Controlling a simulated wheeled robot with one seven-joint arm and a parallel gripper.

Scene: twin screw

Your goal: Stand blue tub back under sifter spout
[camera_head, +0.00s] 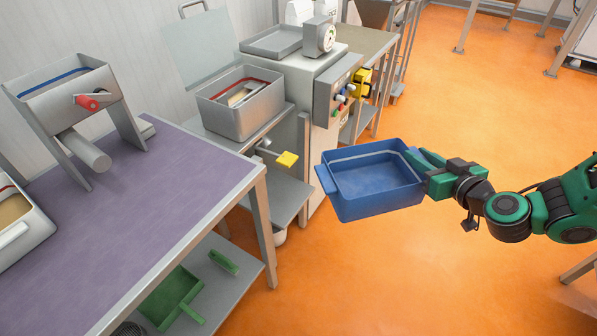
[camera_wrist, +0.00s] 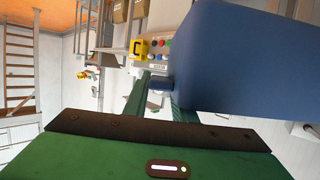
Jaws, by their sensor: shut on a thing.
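The blue tub (camera_head: 372,205) is in the air over the orange floor, right of the tables, upright and open at the top; it looks empty. My gripper (camera_head: 416,163) is shut on the handle at its right end. In the wrist view the tub (camera_wrist: 240,65) fills the upper right, and my gripper (camera_wrist: 160,88) has the handle between its fingers. The sifter (camera_head: 70,95) stands on the purple-topped table at the far left, with a red-knobbed crank and a grey cylindrical spout (camera_head: 88,152) pointing down and forward. The purple surface under and in front of the spout is bare.
The purple table (camera_head: 165,195) has free room right of the sifter. A white container (camera_head: 20,225) stands at its left edge. A grey bin (camera_head: 240,105) and a machine with a control panel (camera_head: 340,90) stand behind. A green dustpan (camera_head: 172,297) lies on the lower shelf.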

